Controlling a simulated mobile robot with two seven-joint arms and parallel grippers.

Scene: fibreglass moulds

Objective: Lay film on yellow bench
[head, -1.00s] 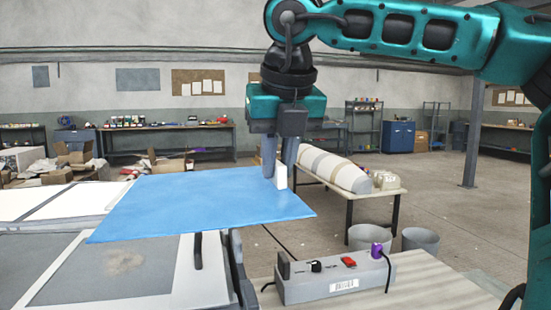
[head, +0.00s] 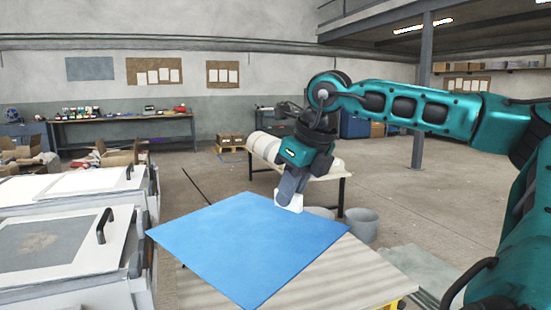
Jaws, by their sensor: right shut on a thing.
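The film (head: 245,245) is a flat blue sheet in the middle of the head view. My right gripper (head: 289,196) is shut on a white tab (head: 291,205) at the film's far edge. The yellow bench (head: 345,280) has a pale, striped top, with a bit of yellow frame showing at lower right. The film spans over the bench top and hides much of it. Its left corner reaches out past the bench toward the moulds. I cannot tell whether any of it touches the top. My left gripper is not in view.
Behind the bench are a table with a white roll (head: 265,147) and a grey bin (head: 361,225). Open floor lies to the right. Cardboard boxes (head: 115,153) lie at the back left.

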